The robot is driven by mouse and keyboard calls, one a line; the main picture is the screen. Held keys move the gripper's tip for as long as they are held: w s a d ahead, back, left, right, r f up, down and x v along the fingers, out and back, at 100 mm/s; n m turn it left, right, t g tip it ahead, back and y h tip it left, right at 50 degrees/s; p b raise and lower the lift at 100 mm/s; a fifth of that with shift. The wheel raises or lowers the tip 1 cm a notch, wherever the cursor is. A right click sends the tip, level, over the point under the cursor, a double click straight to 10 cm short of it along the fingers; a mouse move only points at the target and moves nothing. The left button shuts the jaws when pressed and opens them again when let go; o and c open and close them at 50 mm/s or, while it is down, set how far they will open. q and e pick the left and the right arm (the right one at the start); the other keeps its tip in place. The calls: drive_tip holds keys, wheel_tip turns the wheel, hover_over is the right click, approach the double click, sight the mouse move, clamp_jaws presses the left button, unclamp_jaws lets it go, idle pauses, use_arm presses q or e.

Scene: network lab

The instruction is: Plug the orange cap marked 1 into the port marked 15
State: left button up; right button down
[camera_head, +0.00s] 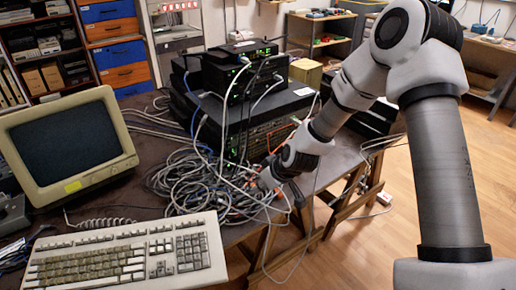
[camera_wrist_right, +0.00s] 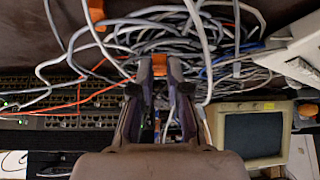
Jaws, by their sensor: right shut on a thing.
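My right gripper (camera_head: 266,182) reaches down to the cable heap in front of the stacked network gear. In the right wrist view, the gripper (camera_wrist_right: 160,70) is shut on an orange cap (camera_wrist_right: 159,66), which sits between its fingertips. No number on the cap can be read. The switch with rows of ports (camera_wrist_right: 75,100) is at the left of the wrist view, apart from the cap. Its front also shows in the head view (camera_head: 270,137). Port numbers are too small to read, so port 15 cannot be singled out. My left gripper is not in view.
A tangled heap of cables (camera_head: 200,183) covers the table around the gripper, and orange cables (camera_wrist_right: 95,97) cross the switch front. An old monitor (camera_head: 68,145) and a keyboard (camera_head: 130,255) stand to the left. Another orange piece (camera_wrist_right: 97,14) shows in the wrist view.

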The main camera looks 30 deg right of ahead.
drive_tip(key=shift+m+h, duration=0.5)
drive_tip(key=shift+m, duration=0.3)
drive_tip(key=w+d, duration=0.3)
drive_tip(key=d, duration=0.1)
drive_tip(key=w+d+p, duration=0.1)
drive_tip(key=w+d, duration=0.3)
drive_tip(key=w+d+r+p, duration=0.1)
drive_tip(key=w+d, duration=0.2)
drive_tip(key=d, duration=0.1)
drive_tip(key=shift+w+d+r, duration=0.1)
drive_tip(key=shift+w, duration=0.3)
drive_tip(key=shift+s+f, duration=0.15)
drive_tip(key=shift+f, duration=0.15)
drive_tip(key=shift+w+f+b, duration=0.2)
drive_tip(key=shift+w+b, duration=0.2)
drive_tip(key=shift+b, duration=0.05)
drive_tip(key=w+b, duration=0.1)
drive_tip(key=w, duration=0.1)
drive_tip(key=shift+w, duration=0.35)
drive_tip(key=shift+w+a+r+b, duration=0.15)
drive_tip(key=shift+w+a+b, duration=0.1)
drive_tip(key=shift+w+b, duration=0.25)
